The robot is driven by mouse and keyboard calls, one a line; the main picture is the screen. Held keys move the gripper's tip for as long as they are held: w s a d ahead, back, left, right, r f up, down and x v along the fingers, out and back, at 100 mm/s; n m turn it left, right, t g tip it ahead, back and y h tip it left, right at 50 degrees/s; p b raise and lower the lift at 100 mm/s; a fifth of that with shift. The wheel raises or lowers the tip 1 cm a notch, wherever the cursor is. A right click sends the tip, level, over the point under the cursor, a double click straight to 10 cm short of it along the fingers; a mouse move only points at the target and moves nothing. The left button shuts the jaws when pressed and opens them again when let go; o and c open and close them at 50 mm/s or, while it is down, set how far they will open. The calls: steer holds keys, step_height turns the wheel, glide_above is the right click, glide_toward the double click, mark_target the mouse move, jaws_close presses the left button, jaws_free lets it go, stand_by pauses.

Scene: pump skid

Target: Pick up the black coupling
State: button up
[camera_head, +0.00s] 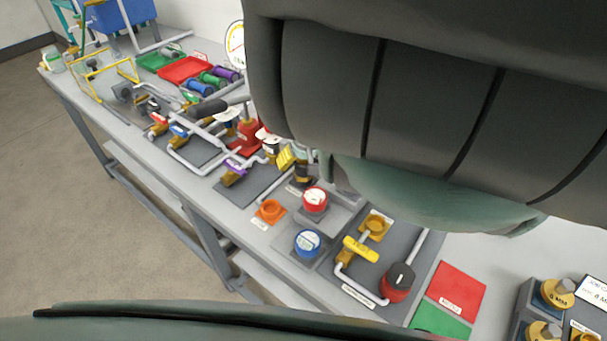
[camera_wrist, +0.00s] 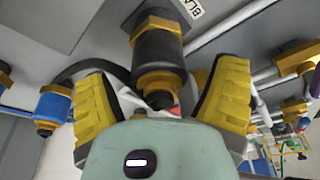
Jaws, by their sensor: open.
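The black coupling (camera_wrist: 157,50) is a dark cylinder with brass hex ends, in the upper middle of the wrist view. It stands on a grey surface beside a white label that starts "BLA". My gripper (camera_wrist: 163,98) is open, with one yellow finger pad on each side of the coupling's near end. I see a gap on both sides, and no contact shows. In the head view, one yellow pad of my gripper (camera_head: 286,158) shows next to a dark and brass piece, likely the coupling (camera_head: 303,172). My arm hides much around it.
A blue coupling (camera_wrist: 52,103) stands left in the wrist view. In the head view, a red-rimmed gauge (camera_head: 315,200), a blue gauge (camera_head: 307,242) and a yellow-handled valve (camera_head: 360,250) stand nearby. Grey pipes run close by. A red mat (camera_head: 457,287) lies at right.

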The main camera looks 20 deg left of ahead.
steer(key=c, duration=1.4)
steer(key=shift+r, duration=0.15)
step_height(320, 180, up, 8)
steer(key=shift+w+r+p, duration=0.1)
steer(key=shift+p, duration=0.45)
steer(key=shift+r, duration=0.75)
